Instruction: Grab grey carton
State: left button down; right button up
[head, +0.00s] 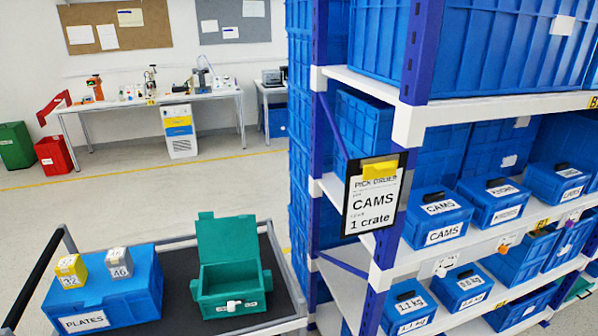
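A small grey carton (118,262) with a white label, seemingly reading "46", stands on the lid of a blue crate (130,302) labelled "PLATES", in the head view at lower left. A yellow carton (70,271), seemingly labelled "32", stands just left of it on the same crate. Neither of my grippers shows in the head view.
The crate sits on a dark-topped cart (181,275) with metal rails, beside an open green box (232,287). A shelf rack (405,125) with blue crates fills the right, bearing a "CAMS 1 crate" sign (373,200). Open floor (150,205) lies behind the cart.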

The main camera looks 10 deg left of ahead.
aim_at(118, 263)
jog(key=u, duration=1.65)
jog(key=i+j+u, duration=0.3)
jog(key=i, duration=0.3)
